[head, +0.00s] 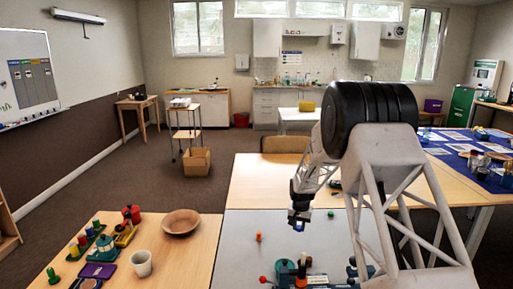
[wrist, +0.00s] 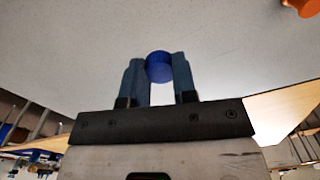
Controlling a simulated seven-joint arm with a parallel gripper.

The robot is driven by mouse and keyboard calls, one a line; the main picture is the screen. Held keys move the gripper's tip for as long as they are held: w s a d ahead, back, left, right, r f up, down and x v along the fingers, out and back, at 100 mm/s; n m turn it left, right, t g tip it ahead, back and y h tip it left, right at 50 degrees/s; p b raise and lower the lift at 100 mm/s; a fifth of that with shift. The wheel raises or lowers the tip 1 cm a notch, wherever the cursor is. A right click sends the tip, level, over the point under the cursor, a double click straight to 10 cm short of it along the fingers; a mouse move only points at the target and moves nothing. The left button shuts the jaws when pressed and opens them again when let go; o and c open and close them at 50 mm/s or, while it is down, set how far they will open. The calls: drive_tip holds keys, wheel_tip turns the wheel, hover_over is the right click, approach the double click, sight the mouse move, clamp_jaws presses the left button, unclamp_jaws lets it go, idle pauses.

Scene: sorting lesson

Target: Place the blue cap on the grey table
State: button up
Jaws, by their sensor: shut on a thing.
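My gripper (head: 299,216) hangs above the grey table (head: 236,247), near its far part, in the head view. In the wrist view, my gripper (wrist: 160,72) is shut on a round blue cap (wrist: 159,65), held between the two fingertips. The pale grey tabletop (wrist: 70,45) fills the space beyond the fingers. In the head view the cap is too small to tell apart from the fingers. The gap between the cap and the table is hard to judge.
On the grey table stand a small orange piece (head: 259,238), a green piece (head: 331,214) and a cluttered blue-green rack at the front. A wooden table at left holds a bowl (head: 181,222), a white cup (head: 142,263) and toys. The grey table's left part is clear.

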drive_tip(key=shift+d, duration=0.15)
drive_tip(key=s+d+r+m, duration=0.15)
drive_tip(key=s+d, duration=0.25)
drive_tip(key=d, duration=0.5)
drive_tip(key=s+d+r, duration=0.2)
drive_tip(key=s+d, duration=0.2)
drive_tip(key=d, duration=0.5)
drive_tip(key=s+d, duration=0.2)
drive_tip(key=s, duration=0.4)
drive_tip(key=s+d+m, duration=0.1)
drive_tip(key=s+d, duration=0.1)
drive_tip(key=s, duration=0.3)
drive_tip(key=s+d+m, duration=0.1)
drive_tip(key=s+d, duration=0.2)
drive_tip(key=s, duration=0.3)
drive_tip(key=shift+s+d+m, duration=0.1)
drive_tip(key=shift+s+m, duration=0.15)
drive_tip(key=shift+s, duration=0.1)
drive_tip(key=s+a+f+m, duration=0.2)
drive_tip(key=s+a+m, duration=0.1)
drive_tip(key=s, duration=0.9)
drive_tip(key=s+a+f+m, duration=0.2)
drive_tip(key=s+a, duration=0.3)
drive_tip(key=s, duration=0.8)
drive_tip(key=s+a+f+m, duration=0.2)
drive_tip(key=s+a+m, duration=0.1)
drive_tip(key=s, duration=0.9)
drive_tip(key=shift+s+a+f+m, duration=0.15)
drive_tip(key=shift+a+f+m, duration=0.25)
drive_tip(key=shift+a, duration=0.45)
